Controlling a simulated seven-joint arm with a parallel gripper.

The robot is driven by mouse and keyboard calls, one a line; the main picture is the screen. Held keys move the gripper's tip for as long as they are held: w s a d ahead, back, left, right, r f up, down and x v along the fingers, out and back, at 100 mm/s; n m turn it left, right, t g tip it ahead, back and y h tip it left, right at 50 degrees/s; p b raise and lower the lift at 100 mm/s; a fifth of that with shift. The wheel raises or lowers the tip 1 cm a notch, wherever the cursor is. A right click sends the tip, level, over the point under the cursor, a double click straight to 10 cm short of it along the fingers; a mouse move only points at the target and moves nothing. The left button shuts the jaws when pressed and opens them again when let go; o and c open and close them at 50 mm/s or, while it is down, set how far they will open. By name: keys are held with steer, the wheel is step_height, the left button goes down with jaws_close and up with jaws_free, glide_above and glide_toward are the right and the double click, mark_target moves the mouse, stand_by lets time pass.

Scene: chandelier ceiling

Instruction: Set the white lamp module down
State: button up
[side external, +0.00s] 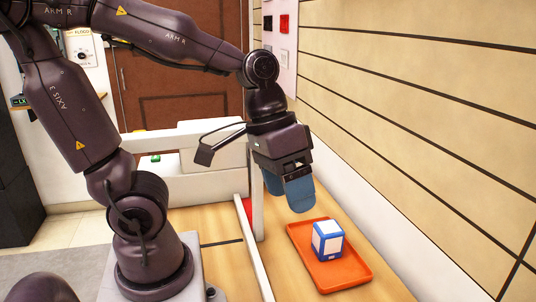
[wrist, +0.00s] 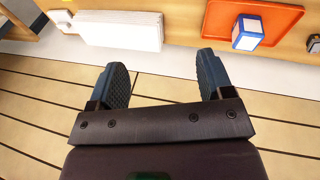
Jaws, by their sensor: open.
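A white block with blue edges (side external: 327,240), which I take to be the white lamp module, sits upright on an orange tray (side external: 345,283). In the wrist view the block (wrist: 248,33) and the tray (wrist: 288,12) are at the upper right, beyond the right fingertip. My gripper (side external: 289,196) hangs above and behind the tray in the side view, apart from the block. In the wrist view my gripper (wrist: 162,66) has its two blue-grey fingers wide apart with nothing between them.
The tray lies on a wooden table (side external: 222,268) beside a panelled wall (side external: 420,100). A white post (side external: 257,205) and rail stand left of the tray. A white ribbed panel (wrist: 120,31) is at the upper left in the wrist view.

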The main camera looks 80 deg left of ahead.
steer(key=a+r+t+y, duration=0.1)
steer(key=s+a+r+m+t, duration=0.1)
steer(key=s+a+r+t+y, duration=0.1)
steer(key=a+r, duration=0.1)
steer(key=shift+y, duration=0.3)
stand_by(1.0)
